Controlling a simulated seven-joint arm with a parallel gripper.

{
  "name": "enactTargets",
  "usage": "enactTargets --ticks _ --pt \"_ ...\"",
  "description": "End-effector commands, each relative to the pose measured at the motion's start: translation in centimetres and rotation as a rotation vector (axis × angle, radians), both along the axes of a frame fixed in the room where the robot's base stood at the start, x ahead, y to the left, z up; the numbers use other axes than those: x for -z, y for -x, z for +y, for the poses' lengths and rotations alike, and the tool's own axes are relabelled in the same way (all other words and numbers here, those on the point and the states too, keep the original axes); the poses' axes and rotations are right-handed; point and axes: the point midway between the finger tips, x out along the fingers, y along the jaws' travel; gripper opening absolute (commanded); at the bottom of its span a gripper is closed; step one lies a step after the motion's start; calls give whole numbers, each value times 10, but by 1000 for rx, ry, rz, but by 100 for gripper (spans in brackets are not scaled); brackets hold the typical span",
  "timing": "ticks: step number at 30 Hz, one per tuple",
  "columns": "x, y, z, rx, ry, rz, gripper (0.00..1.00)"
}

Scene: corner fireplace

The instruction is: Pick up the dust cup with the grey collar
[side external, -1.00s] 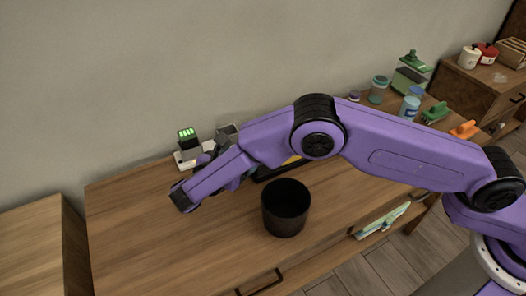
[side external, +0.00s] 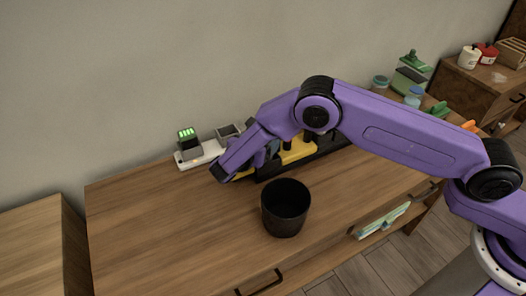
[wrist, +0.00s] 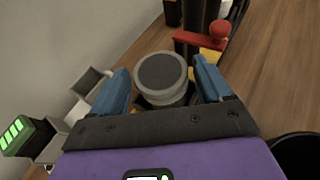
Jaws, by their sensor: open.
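The dust cup with the grey collar (wrist: 163,78) is most likely the round, dark-topped grey piece in the wrist view. It lies between the two blue fingers of my gripper (wrist: 160,77), which are spread with a gap on each side. Its lower part is hidden. In the side view my gripper is over the back of the wooden table, beside the yellow and black holder (side external: 298,152). My purple arm hides most of the fingers and the cup there.
A black bin (side external: 286,210) stands in front of the holder. A charger with green bars (side external: 188,141) is on its left. A red-handled piece (wrist: 205,38) is close to the right finger. The table's left front is clear.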

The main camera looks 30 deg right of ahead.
Motion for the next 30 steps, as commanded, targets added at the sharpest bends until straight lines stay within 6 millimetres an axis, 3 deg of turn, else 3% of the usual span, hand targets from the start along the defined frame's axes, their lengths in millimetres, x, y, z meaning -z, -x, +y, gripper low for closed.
enactTargets --ticks 8,14,23,30 --pt "2 -4 -4 -2 0 -1 78" --pt "2 -4 -4 -2 0 -1 17" --pt "0 -4 -4 -1 0 -2 17" --pt "-17 -4 -4 -2 -2 -2 17"
